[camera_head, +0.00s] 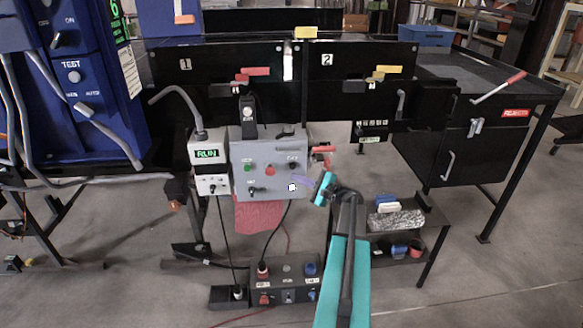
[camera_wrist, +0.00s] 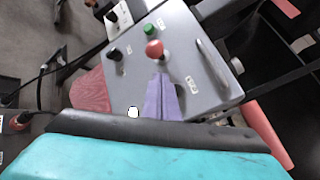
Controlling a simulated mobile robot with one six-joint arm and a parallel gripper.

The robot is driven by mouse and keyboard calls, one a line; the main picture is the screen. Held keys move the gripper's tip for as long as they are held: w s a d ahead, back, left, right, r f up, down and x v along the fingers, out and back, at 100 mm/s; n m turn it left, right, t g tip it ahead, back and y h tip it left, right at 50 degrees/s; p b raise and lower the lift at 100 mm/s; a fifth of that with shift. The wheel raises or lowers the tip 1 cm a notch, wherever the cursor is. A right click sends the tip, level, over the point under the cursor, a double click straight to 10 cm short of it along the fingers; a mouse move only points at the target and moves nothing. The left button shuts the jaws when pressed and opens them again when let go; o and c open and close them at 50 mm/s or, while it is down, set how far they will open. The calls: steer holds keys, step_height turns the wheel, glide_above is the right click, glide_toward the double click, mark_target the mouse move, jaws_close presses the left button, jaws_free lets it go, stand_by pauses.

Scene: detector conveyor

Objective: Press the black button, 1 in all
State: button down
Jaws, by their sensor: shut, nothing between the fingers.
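A grey control panel (camera_head: 238,152) carries several controls. A small dark button (camera_head: 293,166) sits at the right of its upper row, with a label above it; in the wrist view that spot is hidden behind my fingers. A green button (camera_head: 248,167) and a red button (camera_head: 270,170) are left of it. My gripper (camera_head: 294,178) is shut and empty, its purple fingers in front of the panel's right side, just below the dark button. In the wrist view my fingertips (camera_wrist: 160,76) lie beside the red mushroom button (camera_wrist: 154,48); contact cannot be told.
A dark knob (camera_head: 251,190) is at the panel's lower left. A white round spot (camera_head: 292,187) is below the fingers. A red-handled lever (camera_head: 323,150) is at the panel's right edge. A white RUN box (camera_head: 208,169) adjoins the left. A metal handle (camera_wrist: 211,62) stands out at the panel's edge.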

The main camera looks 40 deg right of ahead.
mark_target(293, 166)
steer(key=shift+w+d, duration=1.15)
steer(key=shift+w, duration=0.25)
steer(key=shift+w+d+b, duration=0.1)
steer(key=shift+b, duration=0.25)
stand_by(0.9)
steer(key=shift+w+d, duration=0.2)
steer(key=shift+w+d+b, duration=0.3)
steer(key=shift+w, duration=0.05)
stand_by(1.4)
steer(key=shift+a, duration=0.1)
stand_by(0.3)
steer(key=shift+s+a+b, duration=0.4)
steer(key=shift+s+a, duration=0.1)
steer(key=shift+s, duration=0.2)
